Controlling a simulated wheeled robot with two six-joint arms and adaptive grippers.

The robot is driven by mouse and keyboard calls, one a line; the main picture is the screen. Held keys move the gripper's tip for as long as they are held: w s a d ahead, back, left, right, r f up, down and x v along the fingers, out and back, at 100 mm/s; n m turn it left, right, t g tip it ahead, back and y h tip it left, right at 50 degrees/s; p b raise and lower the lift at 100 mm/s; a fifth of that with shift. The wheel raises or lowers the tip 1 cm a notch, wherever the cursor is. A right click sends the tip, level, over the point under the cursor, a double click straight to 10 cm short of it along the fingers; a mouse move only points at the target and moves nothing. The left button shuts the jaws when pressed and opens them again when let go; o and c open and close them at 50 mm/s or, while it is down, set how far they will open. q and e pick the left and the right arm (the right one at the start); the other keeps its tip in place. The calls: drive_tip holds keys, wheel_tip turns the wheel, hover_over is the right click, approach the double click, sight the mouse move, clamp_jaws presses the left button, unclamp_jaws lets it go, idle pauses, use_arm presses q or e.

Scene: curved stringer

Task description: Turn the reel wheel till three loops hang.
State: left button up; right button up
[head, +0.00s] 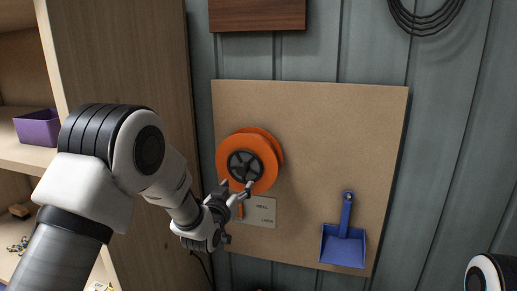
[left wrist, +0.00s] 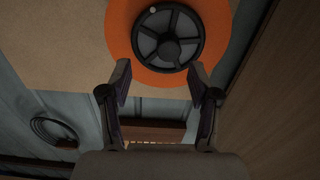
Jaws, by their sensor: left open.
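The orange reel (head: 273,150) is mounted on a tan board, with a dark spoked wheel (head: 243,163) at its centre. The left wrist view shows the orange reel (left wrist: 222,48) and the spoked wheel (left wrist: 168,35), with a small pale knob (left wrist: 153,9) on its rim. My left gripper (head: 238,187) is open and empty at the wheel's lower edge; I cannot tell whether it touches. In the left wrist view its fingertips (left wrist: 160,72) are apart, below the wheel. I see no loops hanging. My right gripper is out of view.
A label plate reading "REEL LOCK" (head: 262,212) sits under the reel, with a small orange lever (head: 240,210) beside it. A blue dustpan (head: 343,245) hangs lower right. A wooden shelf (head: 130,50) stands left. A black cable coil (head: 425,18) hangs upper right.

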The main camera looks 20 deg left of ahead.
sight(243, 172)
use_arm(q)
drive_tip(key=w+p, duration=0.1)
drive_tip(key=w, duration=0.1)
drive_tip(key=w+p, duration=0.1)
drive_tip(key=w, duration=0.2)
drive_tip(key=w+p, duration=0.1)
drive_tip(key=w, duration=0.1)
drive_tip(key=shift+w+a+r+p, duration=0.25)
drive_tip(key=shift+a+r+p, duration=0.05)
drive_tip(key=shift+p, duration=0.05)
drive_tip(key=shift+s+a+r, duration=0.15)
drive_tip(key=shift+s+a, duration=0.25)
drive_tip(key=shift+c, duration=1.1)
drive_tip(key=c, duration=0.9)
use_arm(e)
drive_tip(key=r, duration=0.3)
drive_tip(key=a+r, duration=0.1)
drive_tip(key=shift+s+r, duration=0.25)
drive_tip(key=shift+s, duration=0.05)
